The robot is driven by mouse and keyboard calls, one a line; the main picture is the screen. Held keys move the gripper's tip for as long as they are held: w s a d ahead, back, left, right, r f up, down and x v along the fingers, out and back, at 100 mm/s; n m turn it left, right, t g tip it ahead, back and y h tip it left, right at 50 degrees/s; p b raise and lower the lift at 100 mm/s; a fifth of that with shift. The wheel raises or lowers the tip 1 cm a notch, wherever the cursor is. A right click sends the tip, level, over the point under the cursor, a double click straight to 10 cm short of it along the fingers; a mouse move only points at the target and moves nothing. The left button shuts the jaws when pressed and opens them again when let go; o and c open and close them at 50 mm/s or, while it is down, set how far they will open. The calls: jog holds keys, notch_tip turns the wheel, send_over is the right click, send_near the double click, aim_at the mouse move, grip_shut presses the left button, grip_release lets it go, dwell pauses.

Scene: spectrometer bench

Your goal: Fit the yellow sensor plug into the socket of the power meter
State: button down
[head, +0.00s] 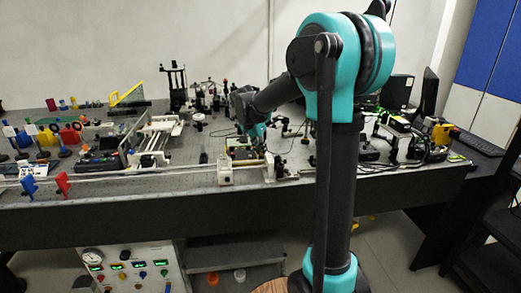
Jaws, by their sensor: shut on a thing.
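My gripper (243,147) is low over the middle of the bench, at the end of my dark and teal arm, in the head view. It points down among small instruments near the front rail. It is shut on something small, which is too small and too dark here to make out. A dark box with a greenish top (240,142) sits right at the gripper; I cannot tell whether it is the power meter. I cannot pick out the yellow sensor plug or the socket at this distance.
The bench (110,217) is crowded with optical instruments. A long rail (130,178) runs along its front, with a pale block (225,170) on it near the gripper. Blue and red paddles (62,183) stand at the front left. A monitor (428,92) and keyboard (478,141) are at the right.

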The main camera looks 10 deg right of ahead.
dwell(0.4)
jog(key=c, duration=1.4)
grip_release()
jog(key=shift+f, duration=0.1)
jog(key=shift+c, duration=0.2)
jog(key=v, duration=1.2)
